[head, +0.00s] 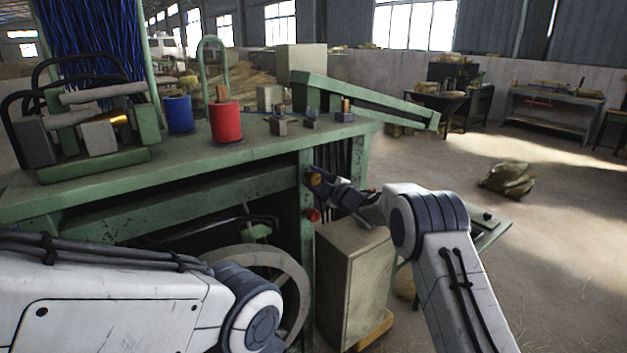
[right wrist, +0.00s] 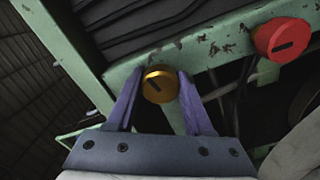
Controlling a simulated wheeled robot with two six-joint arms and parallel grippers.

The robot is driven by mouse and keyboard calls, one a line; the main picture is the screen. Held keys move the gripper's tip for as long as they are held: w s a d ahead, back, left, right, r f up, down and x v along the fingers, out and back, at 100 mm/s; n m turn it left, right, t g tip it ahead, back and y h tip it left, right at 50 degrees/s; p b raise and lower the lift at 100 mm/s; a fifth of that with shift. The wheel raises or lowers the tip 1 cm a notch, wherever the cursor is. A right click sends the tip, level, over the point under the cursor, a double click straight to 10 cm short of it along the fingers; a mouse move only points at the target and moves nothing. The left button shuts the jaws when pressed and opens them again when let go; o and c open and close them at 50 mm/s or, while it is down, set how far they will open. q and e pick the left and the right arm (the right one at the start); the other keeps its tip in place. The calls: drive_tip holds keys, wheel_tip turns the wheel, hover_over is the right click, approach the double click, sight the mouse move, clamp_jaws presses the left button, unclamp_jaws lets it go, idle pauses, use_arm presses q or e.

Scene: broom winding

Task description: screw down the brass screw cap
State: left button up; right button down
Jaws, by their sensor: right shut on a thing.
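The brass screw cap (right wrist: 160,85) sits on the green frame of the machine and shows a dark slot lying slantwise. In the head view the cap (head: 316,179) is a small gold spot on the machine's front right post. My right gripper (right wrist: 158,92) has its two fingers on either side of the cap, shut on it. In the head view my right gripper (head: 328,184) reaches the post from the right. My left arm crosses the lower left of the head view, but its gripper is out of the picture.
A red cap (right wrist: 283,40) with a slot is close by on the same frame; it also shows below the brass one in the head view (head: 313,215). A grey-green cabinet (head: 352,280) stands below my right gripper. Red (head: 226,122) and blue (head: 178,114) spools stand on the bench.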

drive_tip(key=m+p, duration=0.1)
drive_tip(key=m, duration=0.3)
drive_tip(key=shift+d+m, duration=0.1)
drive_tip(key=shift+m, duration=0.3)
drive_tip(key=m+p, duration=0.1)
drive_tip(key=m, duration=0.3)
drive_tip(key=shift+m, duration=0.3)
drive_tip(key=m+p, duration=0.2)
drive_tip(key=m, duration=0.3)
drive_tip(key=shift+f+m+p, duration=0.1)
drive_tip(key=shift+m+p, duration=0.6)
drive_tip(key=shift+m, duration=1.4)
drive_tip(key=shift+c, duration=1.4)
unclamp_jaws()
